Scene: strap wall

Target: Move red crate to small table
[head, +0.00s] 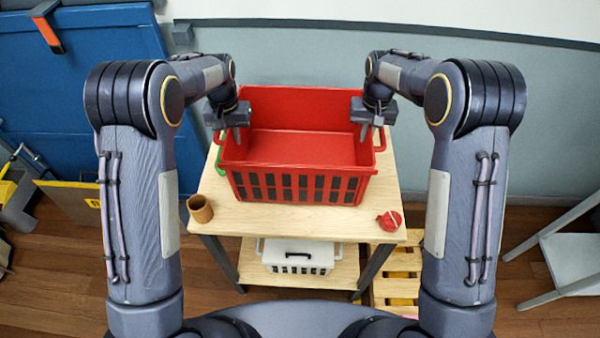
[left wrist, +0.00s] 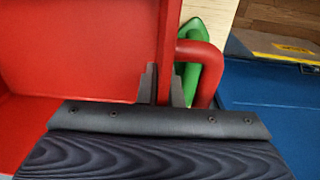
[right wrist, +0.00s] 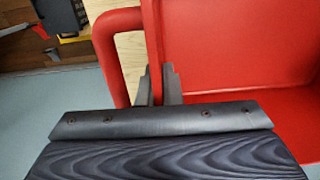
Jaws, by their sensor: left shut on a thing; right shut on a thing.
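The red crate (head: 298,150) is open-topped, looks empty and stands upright over the wooden table (head: 255,218); I cannot tell whether it touches the top. My left gripper (head: 236,132) is shut on its left wall, which shows between the fingers in the left wrist view (left wrist: 165,85). My right gripper (head: 370,130) is shut on its right wall, also seen in the right wrist view (right wrist: 157,85). Both grippers hold the wall inside the looped side handles. A pale grey small table or stool (head: 582,255) is partly in view at the right edge.
A brown cup (head: 200,208) stands at the table's front left, a small red object (head: 389,220) at the front right. A green item (left wrist: 190,60) lies by the left handle. A wooden pallet (head: 400,272) lies at right.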

